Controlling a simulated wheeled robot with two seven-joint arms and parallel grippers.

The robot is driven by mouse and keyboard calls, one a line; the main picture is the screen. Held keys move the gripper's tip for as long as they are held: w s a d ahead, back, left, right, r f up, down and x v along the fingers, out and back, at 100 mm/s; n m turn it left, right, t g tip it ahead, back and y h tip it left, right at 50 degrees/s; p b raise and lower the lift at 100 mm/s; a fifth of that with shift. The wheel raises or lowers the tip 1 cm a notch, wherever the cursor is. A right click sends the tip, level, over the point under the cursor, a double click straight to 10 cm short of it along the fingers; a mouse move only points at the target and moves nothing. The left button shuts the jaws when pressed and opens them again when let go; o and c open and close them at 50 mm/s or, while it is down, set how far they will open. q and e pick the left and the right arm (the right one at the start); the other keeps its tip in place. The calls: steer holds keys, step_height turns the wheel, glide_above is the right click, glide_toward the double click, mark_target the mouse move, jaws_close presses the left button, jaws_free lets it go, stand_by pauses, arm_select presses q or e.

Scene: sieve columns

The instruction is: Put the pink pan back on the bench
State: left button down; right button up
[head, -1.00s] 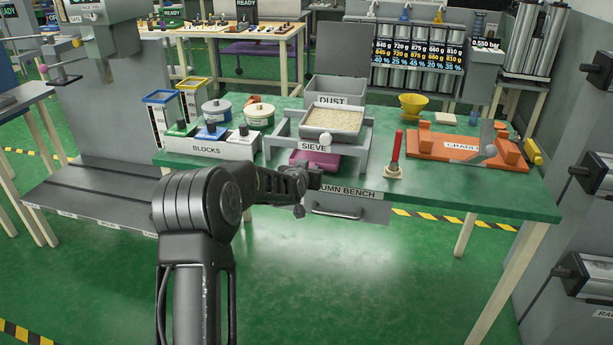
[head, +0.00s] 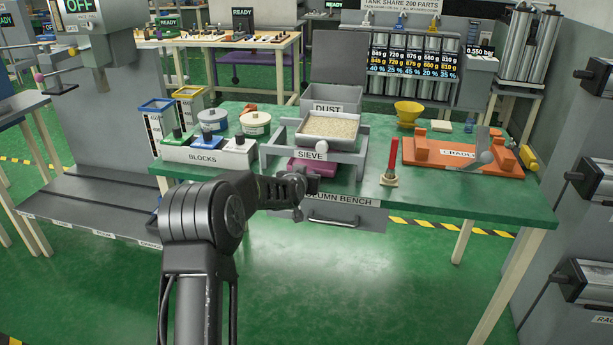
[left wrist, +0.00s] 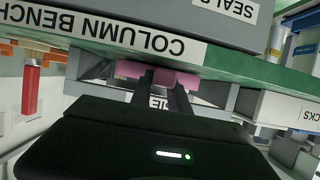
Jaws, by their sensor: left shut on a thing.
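The pink pan (head: 318,167) is low in the bay under the sieve (head: 330,127), at the front of the green bench; the sieve frame hides most of it. In the left wrist view, which is upside down, a pink part of the pan (left wrist: 188,81) shows between and beside my fingers. My left gripper (left wrist: 167,76) is shut on the pan's front part. In the head view my left gripper (head: 312,182) reaches the bench's front edge from the left. I cannot tell whether the pan touches the bench top. My right gripper is not in view.
The green bench (head: 440,205) has clear top to the front right. A red-handled tool (head: 391,165) stands right of the sieve, with the orange cradle (head: 450,150) beyond. The blocks rack (head: 205,157) is on the left. A drawer (head: 345,218) hangs below the front edge.

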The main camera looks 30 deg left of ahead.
arm_select(q)
steer(key=shift+f, duration=0.3)
steer(key=c, duration=1.2)
jaws_free()
steer(key=shift+o, duration=0.2)
steer(key=shift+s, duration=0.15)
steer(key=v, duration=0.7)
steer(key=shift+s, duration=0.25)
steer(key=shift+d+r, duration=0.15)
